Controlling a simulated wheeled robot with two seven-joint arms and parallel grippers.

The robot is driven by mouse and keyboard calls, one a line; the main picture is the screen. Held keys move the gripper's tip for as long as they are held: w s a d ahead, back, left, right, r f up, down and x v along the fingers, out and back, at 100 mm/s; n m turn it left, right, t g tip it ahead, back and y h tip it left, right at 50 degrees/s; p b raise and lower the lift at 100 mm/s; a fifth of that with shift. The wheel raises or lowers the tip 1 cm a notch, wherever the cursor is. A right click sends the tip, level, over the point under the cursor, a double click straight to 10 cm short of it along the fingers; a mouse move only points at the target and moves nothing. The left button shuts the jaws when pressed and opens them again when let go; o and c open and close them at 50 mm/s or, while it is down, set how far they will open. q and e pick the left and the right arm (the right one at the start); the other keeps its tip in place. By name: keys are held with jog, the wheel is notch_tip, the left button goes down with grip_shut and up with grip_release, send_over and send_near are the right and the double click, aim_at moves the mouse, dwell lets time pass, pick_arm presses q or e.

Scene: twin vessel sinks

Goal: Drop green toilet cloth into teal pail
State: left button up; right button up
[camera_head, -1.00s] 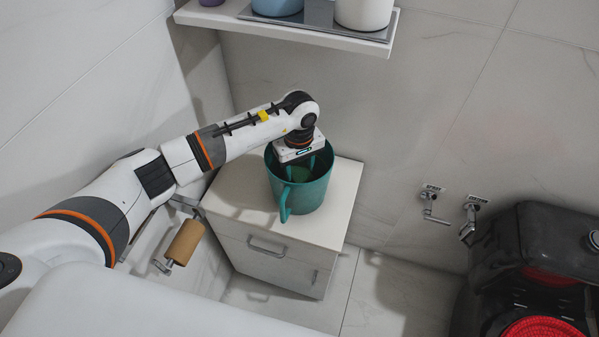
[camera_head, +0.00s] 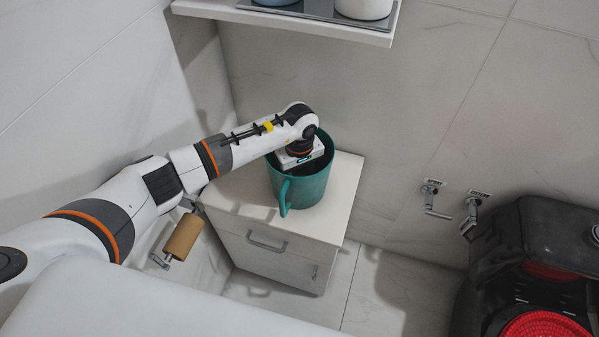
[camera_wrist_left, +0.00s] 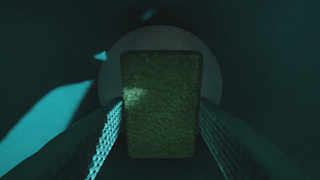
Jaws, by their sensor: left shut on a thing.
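The teal pail (camera_head: 304,190) stands upright on the white cabinet, its handle toward the front left. My left gripper reaches down into the pail in the head view, and its fingers are hidden by the pail's wall. In the left wrist view, the green cloth (camera_wrist_left: 160,105) is a dark green rounded block held between the two fingers of my left gripper (camera_wrist_left: 161,118). The pail's dark inside surrounds it, with a paler round area behind the cloth. I cannot tell whether the cloth touches the bottom. My right gripper is not in view.
The white cabinet (camera_head: 335,200) has free top space around the pail. A wall shelf (camera_head: 290,20) with containers hangs above. A toilet roll (camera_head: 183,237) is at the left. Wall taps (camera_head: 433,200) and a black and red object (camera_head: 540,265) are at the right.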

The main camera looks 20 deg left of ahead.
pick_arm(q)
jog(key=shift+f, duration=0.2)
jog(key=o, duration=0.9)
jog(key=shift+r, duration=0.1)
jog(key=shift+r+p, duration=0.95)
jog(key=shift+p, duration=0.1)
notch_tip(320, 180, up, 11)
jog(key=shift+r+b, duration=0.15)
jog(key=shift+b, duration=0.65)
jog(key=shift+d, duration=0.1)
